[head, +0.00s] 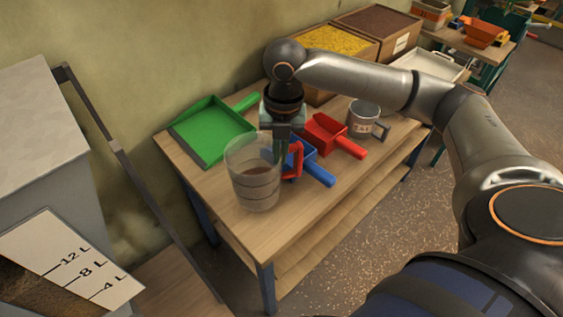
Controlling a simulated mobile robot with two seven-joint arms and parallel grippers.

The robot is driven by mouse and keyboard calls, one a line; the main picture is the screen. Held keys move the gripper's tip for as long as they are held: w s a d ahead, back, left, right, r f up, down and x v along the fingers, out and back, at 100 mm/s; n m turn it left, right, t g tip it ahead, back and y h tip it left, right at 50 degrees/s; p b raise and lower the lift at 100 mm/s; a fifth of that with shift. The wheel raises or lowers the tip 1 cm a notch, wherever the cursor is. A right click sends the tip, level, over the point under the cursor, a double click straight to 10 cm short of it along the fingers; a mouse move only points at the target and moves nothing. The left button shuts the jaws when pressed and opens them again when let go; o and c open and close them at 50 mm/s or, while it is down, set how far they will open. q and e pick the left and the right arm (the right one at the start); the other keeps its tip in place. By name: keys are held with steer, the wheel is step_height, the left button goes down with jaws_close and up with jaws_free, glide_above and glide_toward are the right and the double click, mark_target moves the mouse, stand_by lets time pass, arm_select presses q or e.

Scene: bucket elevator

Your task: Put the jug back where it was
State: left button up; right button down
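The clear jug (252,182) with dark ring marks and a red handle (294,161) is upright at the near left part of the wooden table (291,219). Whether its base touches the tabletop or hangs just above it is hard to tell. My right gripper (281,155) points down at the jug's handle side and appears shut on the handle; the fingertips are partly hidden by the jug and handle. My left gripper is not in view.
A green scoop (211,130) lies behind the jug. A blue scoop (318,173), a red scoop (334,134) and a metal cup (363,117) are to its right. Boxes of yellow (336,41) and brown (377,20) grain stand behind. A grey hopper (40,130) is at left.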

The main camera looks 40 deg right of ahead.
steer(key=shift+w+d+f, duration=0.1)
steer(key=shift+d+f, duration=0.1)
steer(key=shift+f, duration=1.5)
steer(key=c, duration=1.1)
jaws_free()
steer(key=shift+f, duration=0.15)
steer(key=r, duration=0.6)
steer(key=r+p, duration=0.1)
steer(key=r, duration=0.5)
steer(key=shift+s+d+r, duration=0.1)
steer(key=shift+s+d, duration=0.1)
